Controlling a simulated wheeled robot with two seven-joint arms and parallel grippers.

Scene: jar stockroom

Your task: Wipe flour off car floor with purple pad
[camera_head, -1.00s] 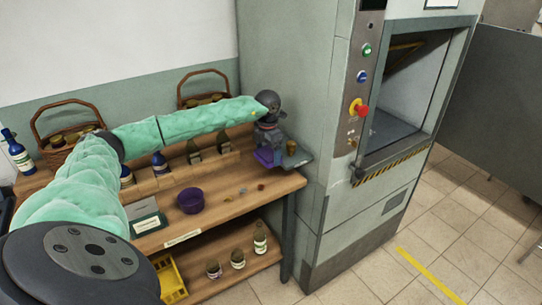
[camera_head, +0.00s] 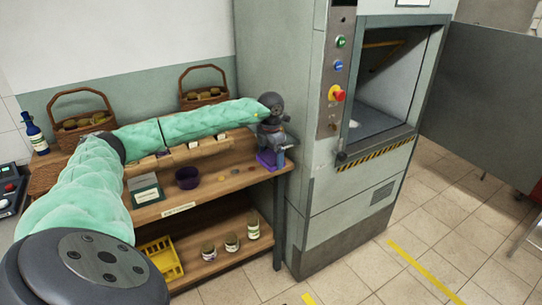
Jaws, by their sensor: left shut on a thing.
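The purple pad (camera_head: 267,159) is held by my left gripper (camera_head: 270,150), at the right end of the wooden bench and just left of the lift. The gripper is shut on it; the fingertips are small and partly hidden. The lift car stands open at the right, and part of its grey floor (camera_head: 378,128) shows through the opening. A pale patch that may be flour (camera_head: 355,124) lies near the left of that floor, too small to be sure. My right gripper is out of view.
The bench (camera_head: 215,190) holds a purple bowl (camera_head: 187,178), baskets (camera_head: 205,93) and a sign. A red button (camera_head: 337,96) projects from the lift's panel. A black-and-yellow striped sill (camera_head: 375,153) edges the opening. Tiled floor (camera_head: 400,235) in front is clear.

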